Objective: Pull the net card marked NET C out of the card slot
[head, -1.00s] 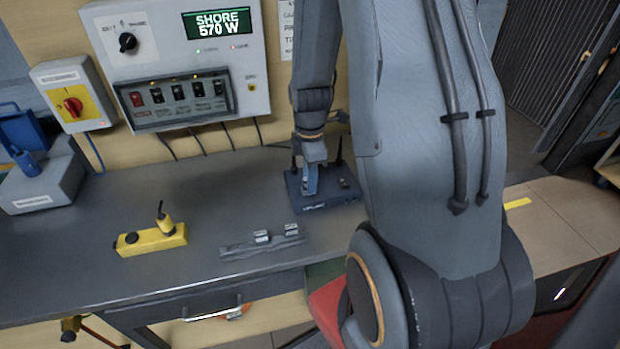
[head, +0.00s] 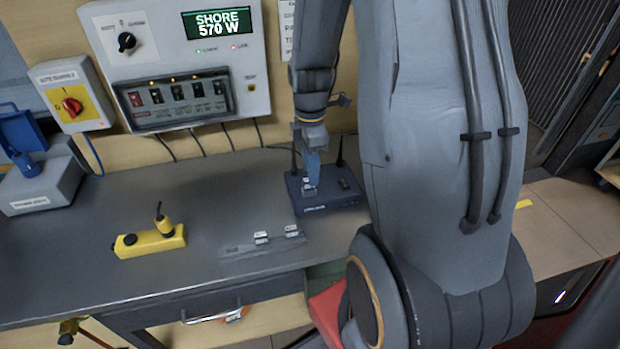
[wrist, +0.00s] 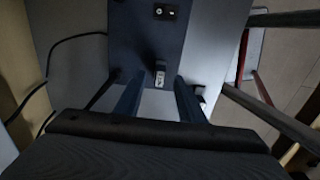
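A dark blue box with antennas (head: 335,200) stands on the bench. A small pale card (head: 309,187) sticks up from its top, and it also shows in the wrist view (wrist: 160,75). Its marking is too small to read. My gripper (head: 312,172) is just above the card, pointing down. In the wrist view my gripper (wrist: 159,80) is open, with one finger on each side of the card and a visible gap to both. The card's lower part is hidden inside the box.
A grey rack (head: 240,250) with two pale cards (head: 262,238) (head: 292,231) lies in front of the box. A yellow device (head: 150,241) lies further left. A wall panel (head: 185,70) stands behind. The bench (head: 100,270) is clear at front left.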

